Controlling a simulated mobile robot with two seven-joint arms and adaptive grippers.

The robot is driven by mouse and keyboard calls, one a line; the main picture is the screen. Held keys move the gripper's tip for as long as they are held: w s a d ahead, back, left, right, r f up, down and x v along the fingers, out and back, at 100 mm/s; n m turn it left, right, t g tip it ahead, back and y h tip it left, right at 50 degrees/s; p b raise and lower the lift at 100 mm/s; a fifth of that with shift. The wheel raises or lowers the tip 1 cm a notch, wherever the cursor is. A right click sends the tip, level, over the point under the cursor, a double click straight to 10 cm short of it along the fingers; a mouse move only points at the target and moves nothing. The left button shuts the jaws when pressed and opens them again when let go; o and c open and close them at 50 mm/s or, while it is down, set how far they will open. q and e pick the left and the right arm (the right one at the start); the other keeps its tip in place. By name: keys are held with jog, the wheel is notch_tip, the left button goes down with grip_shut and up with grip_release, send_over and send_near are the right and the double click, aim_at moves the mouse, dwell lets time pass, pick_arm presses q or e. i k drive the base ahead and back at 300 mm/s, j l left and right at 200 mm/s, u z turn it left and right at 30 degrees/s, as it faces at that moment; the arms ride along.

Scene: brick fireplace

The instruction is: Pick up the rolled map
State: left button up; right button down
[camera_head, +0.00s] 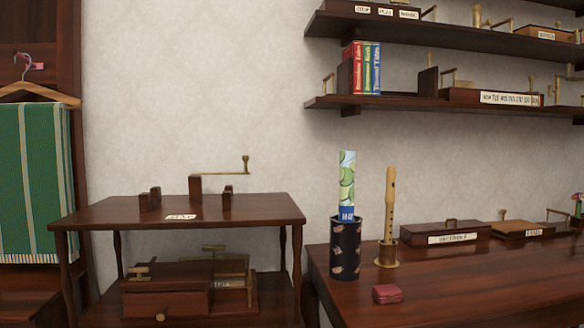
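The rolled map (347,182) is a pale roll with green and blue printing and a blue label band near its lower part. It stands upright in a dark patterned cylindrical holder (345,252) near the left end of the right-hand table. Its lower end is hidden inside the holder. Neither of my grippers shows in the head view.
A wooden flute (390,205) on a brass stand is just right of the holder, and a small red box (387,293) lies in front. Labelled wooden boxes (445,232) sit farther right. A smaller table (240,211) stands left, across a narrow gap. Shelves (420,103) overhang the right-hand table.

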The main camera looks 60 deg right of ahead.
aim_at(347, 158)
jog(key=z, duration=1.6)
jog(key=i+l+z, duration=0.2)
jog(key=l, duration=0.2)
jog(key=l+z, duration=0.2)
jog(key=l, duration=0.2)
